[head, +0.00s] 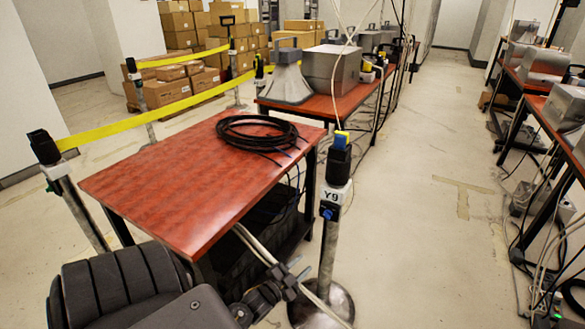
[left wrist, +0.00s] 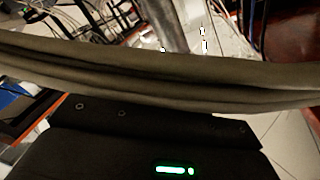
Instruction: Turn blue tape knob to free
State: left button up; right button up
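The blue tape knob (head: 326,213) sits on the front of a black-headed post (head: 326,255) labelled "Y9", right of the red table. My left arm comes in at the lower left. My left gripper (head: 288,282) appears as small dark parts below and left of the knob, apart from it; its opening is unclear. In the left wrist view, a dark band crosses close to the camera, with a metal post (left wrist: 165,25) behind it. The knob is not identifiable there. My right gripper is out of view.
The red table (head: 150,190) bears a coil of black cable (head: 258,133). Yellow tape (head: 135,123) runs from a post at the left. A thin metal rod (head: 256,246) slants past the table's near corner. Open floor (head: 430,240) lies right of the knob post.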

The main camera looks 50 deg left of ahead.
pick_arm(q)
jog(key=s+d+f+n+g+p, duration=0.1)
jog(key=s+d+f+g, duration=0.1)
jog(key=f, duration=0.4)
jog(key=s+d+f+n+g+p, duration=0.1)
jog(key=s+d+f+g+p, duration=0.1)
jog(key=s+f, duration=0.3)
jog(key=shift+s+d+f+g+p, duration=0.2)
jog(key=shift+f+g+p, duration=0.1)
jog(key=shift+f+g, duration=0.55)
jog(key=shift+f, duration=0.1)
